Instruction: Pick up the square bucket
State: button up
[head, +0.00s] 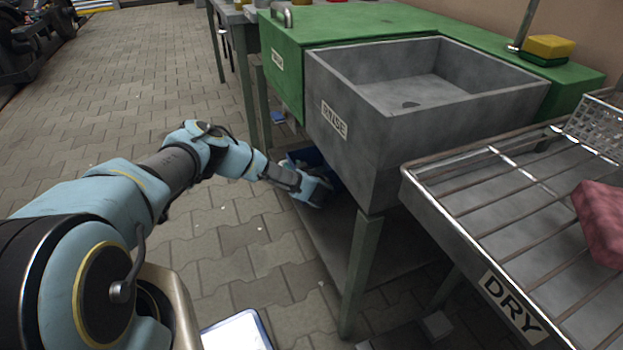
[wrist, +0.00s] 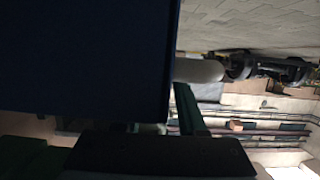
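The square bucket (head: 308,156) is dark blue and sits in shadow on the low shelf under the grey sink. Only small parts of it show in the head view, behind my gripper and below the sink's edge. My gripper (head: 318,190) is right in front of it, under the sink's front edge. In the wrist view a flat dark-blue face, apparently the bucket (wrist: 85,55), fills the upper left, very close to the camera. A dark block crosses the bottom of that view. My fingertips are not clear, so contact and finger opening cannot be told.
The grey sink (head: 385,130) marked RINSE overhangs the shelf (head: 330,235). A green table leg (head: 358,275) stands right of my gripper. The wire drying rack (head: 500,215) marked DRY is further right. Open paved floor (head: 130,100) lies to the left.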

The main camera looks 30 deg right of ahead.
jog(key=shift+w, duration=0.15)
grip_shut()
dwell(1.4)
